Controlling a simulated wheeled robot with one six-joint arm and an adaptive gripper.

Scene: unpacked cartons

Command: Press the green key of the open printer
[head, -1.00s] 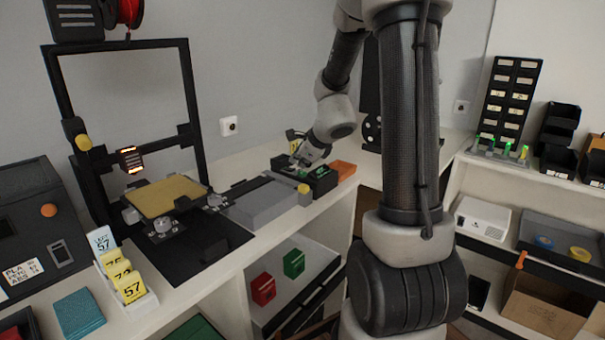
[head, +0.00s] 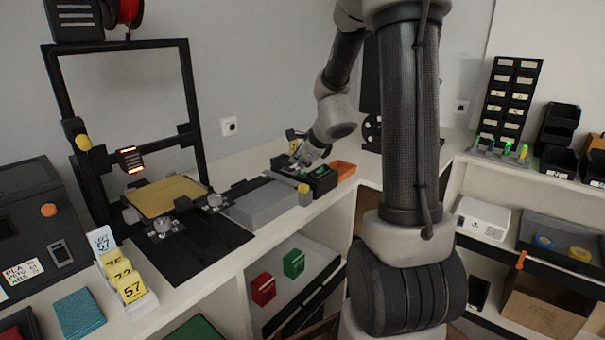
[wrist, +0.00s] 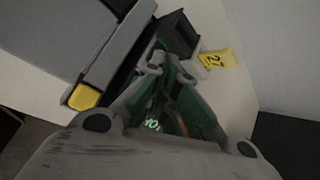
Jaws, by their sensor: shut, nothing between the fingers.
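The open-frame printer (head: 198,110) stands at the left with a gold bed (head: 165,198) and a small orange-lit screen. I cannot make out a green key on its frame. A low black unit (head: 322,181) with a green-lit readout sits on the counter right of the grey block. My gripper (head: 303,160) is shut and empty, low over the back left of this unit. In the wrist view, my gripper (wrist: 170,68) covers much of it, and green lit digits (wrist: 152,125) show between the fingers. Contact is hard to tell.
A yellow number tag (wrist: 220,58) stands close beyond the fingertips. An orange tray (head: 343,168) is right of the black unit. Number cards (head: 125,275) stand at the front left.

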